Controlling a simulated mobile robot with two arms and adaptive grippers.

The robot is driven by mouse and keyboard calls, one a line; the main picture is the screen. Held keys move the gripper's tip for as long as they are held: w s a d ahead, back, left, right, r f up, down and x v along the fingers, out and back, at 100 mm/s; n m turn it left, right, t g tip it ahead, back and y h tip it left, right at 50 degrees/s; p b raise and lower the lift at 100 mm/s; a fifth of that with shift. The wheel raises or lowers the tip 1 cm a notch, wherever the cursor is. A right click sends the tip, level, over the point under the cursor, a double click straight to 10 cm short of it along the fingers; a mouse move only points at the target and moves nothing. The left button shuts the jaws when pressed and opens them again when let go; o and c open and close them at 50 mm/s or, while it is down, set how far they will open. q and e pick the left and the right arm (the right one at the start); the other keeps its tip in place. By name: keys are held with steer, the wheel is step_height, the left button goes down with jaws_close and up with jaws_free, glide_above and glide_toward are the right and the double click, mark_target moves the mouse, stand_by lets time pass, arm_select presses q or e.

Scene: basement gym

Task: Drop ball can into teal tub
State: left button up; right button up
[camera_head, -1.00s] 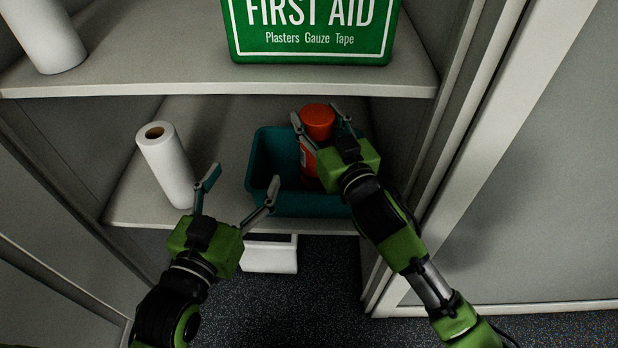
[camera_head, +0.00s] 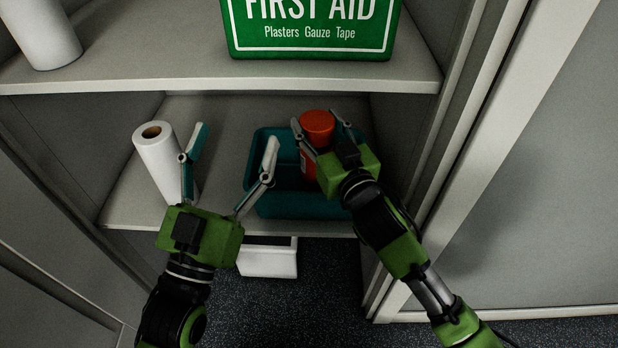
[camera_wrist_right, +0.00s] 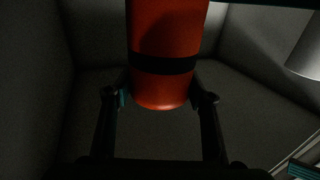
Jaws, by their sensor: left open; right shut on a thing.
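The ball can (camera_head: 317,124) is a red-orange cylinder with an orange lid. My right gripper (camera_head: 322,130) is shut around it and holds it over the teal tub (camera_head: 298,206). In the right wrist view the can (camera_wrist_right: 166,35) shows a black band, with a finger on each side of it.
A white paper roll (camera_head: 162,165) stands on the lower shelf left of the tub, close behind my left gripper. A green first aid box (camera_head: 310,25) and another white roll (camera_head: 42,32) are on the upper shelf. A white box (camera_head: 268,262) sits below.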

steer(key=o, duration=1.7)
steer(key=shift+o, duration=0.2)
steer(key=shift+s, duration=0.1)
steer(key=v, duration=1.2)
